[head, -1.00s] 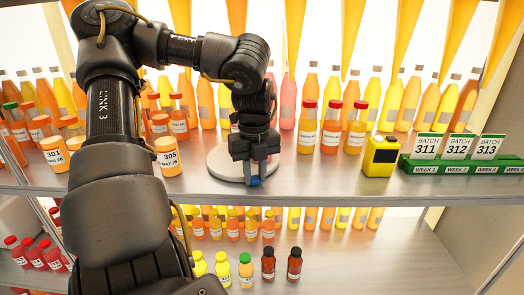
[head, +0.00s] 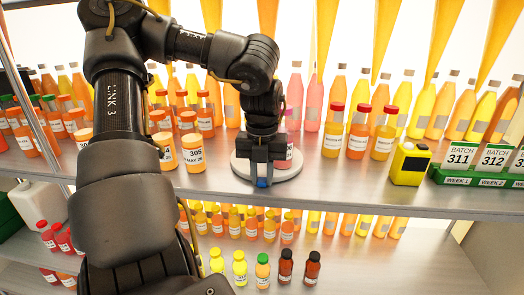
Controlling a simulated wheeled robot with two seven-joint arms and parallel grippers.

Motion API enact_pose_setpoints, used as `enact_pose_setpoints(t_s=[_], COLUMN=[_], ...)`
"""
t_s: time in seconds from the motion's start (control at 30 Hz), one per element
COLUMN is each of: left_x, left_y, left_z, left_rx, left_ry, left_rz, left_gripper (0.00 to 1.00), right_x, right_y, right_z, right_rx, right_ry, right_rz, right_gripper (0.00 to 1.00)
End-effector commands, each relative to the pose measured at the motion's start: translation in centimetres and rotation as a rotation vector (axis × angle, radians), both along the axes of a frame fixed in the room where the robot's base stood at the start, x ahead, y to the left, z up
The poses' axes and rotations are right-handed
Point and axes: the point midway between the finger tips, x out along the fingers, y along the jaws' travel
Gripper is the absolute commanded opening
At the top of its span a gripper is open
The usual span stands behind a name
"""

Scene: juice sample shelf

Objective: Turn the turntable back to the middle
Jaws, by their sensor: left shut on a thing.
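The turntable (head: 240,168) is a pale grey round disc on the upper shelf, near its front edge. A blue peg (head: 262,183) shows at its front, close to the middle of the disc's width. My left gripper (head: 263,177) points down over the front of the disc and is shut on the blue peg. A bottle with a white label (head: 290,153) stands on the disc behind and right of the gripper, mostly hidden by it. My right gripper is not in view.
Orange jars (head: 192,152) stand left of the disc. Red-capped bottles (head: 333,132) and a yellow device (head: 409,164) stand to the right, with green-based batch signs (head: 461,158) beyond. Bare shelf lies between disc and device.

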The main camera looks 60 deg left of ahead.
Motion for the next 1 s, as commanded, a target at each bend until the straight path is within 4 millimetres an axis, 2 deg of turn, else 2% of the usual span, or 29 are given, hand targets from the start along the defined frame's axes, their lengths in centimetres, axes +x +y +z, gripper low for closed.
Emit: enact_pose_setpoints(t_s=[0.53, 0.57, 0.7, 0.73, 1.0], left_x=[-0.01, -0.02, -0.02, -0.02, -0.02], left_y=[0.00, 0.01, 0.01, 0.01, 0.01], left_z=[0.03, 0.03, 0.03, 0.03, 0.09], left_rx=[-0.002, -0.002, -0.002, -0.002, -0.001], left_ry=[-0.001, -0.001, -0.001, -0.001, -0.001], left_rz=[-0.017, -0.016, -0.016, -0.016, -0.016], left_gripper=[0.00, 0.23, 0.41, 0.44, 0.44], right_x=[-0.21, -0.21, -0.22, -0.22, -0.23], right_y=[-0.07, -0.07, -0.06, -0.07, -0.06], right_z=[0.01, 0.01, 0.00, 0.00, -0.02], right_rx=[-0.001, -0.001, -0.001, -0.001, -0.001], right_ry=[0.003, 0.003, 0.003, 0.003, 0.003], right_rz=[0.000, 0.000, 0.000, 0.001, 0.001], right_gripper=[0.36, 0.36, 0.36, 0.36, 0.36])
